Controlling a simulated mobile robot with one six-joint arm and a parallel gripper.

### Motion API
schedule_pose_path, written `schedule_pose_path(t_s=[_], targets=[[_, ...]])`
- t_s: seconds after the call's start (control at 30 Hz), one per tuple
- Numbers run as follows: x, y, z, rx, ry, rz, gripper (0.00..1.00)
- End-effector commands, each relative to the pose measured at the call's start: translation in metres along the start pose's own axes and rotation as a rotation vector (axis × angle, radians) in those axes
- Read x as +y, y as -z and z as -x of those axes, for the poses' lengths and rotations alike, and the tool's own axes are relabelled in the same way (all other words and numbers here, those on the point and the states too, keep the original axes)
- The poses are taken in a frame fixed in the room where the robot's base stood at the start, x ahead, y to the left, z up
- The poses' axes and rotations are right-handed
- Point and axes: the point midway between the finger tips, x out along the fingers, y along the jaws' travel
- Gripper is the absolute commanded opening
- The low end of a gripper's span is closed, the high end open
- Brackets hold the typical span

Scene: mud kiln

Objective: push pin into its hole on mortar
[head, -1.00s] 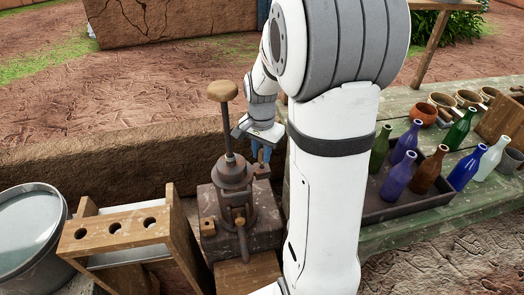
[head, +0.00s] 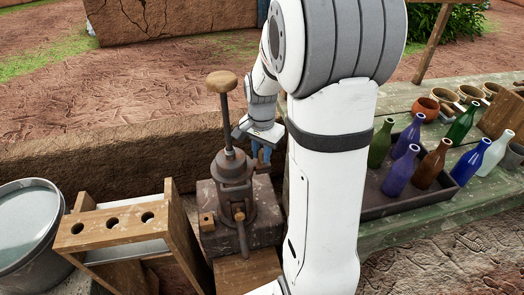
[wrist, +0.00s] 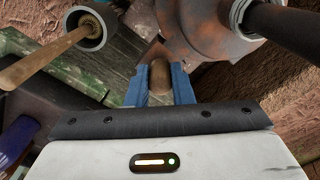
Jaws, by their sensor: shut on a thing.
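The mortar (head: 234,178) is a dark, rusty metal device on a dark block, with an upright rod topped by a round wooden knob (head: 221,81). Its rusty body also shows at the top of the wrist view (wrist: 195,22). My gripper (head: 262,157) is at the right side of the mortar, pointing down. In the wrist view its blue fingers (wrist: 160,88) are shut around the pin (wrist: 159,73), a brown rounded piece. The pin's far end lies against or over the mortar's rusty edge. Its lower end and the hole are hidden, so I cannot tell how deep it sits.
A wooden rack with round holes (head: 112,228) and a grey bucket (head: 28,240) stand at left. A dark tray (head: 378,205) of several bottles is on the green table at right.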

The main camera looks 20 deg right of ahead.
Motion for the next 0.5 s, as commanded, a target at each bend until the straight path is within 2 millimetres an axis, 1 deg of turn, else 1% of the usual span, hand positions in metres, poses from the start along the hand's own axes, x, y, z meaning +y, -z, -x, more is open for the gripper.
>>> schedule_pose_path(t_s=[0.03,0.07,0.3,0.5], targets=[[0.0000,0.0000,-0.0003,0.000,0.000,0.000,0.23],[0.0000,0.0000,0.0000,0.000,0.000,0.000,0.26],[0.0001,0.0000,0.0000,0.000,0.000,0.000,0.45],[0.0002,0.0000,0.0000,0.000,0.000,0.000,0.46]])
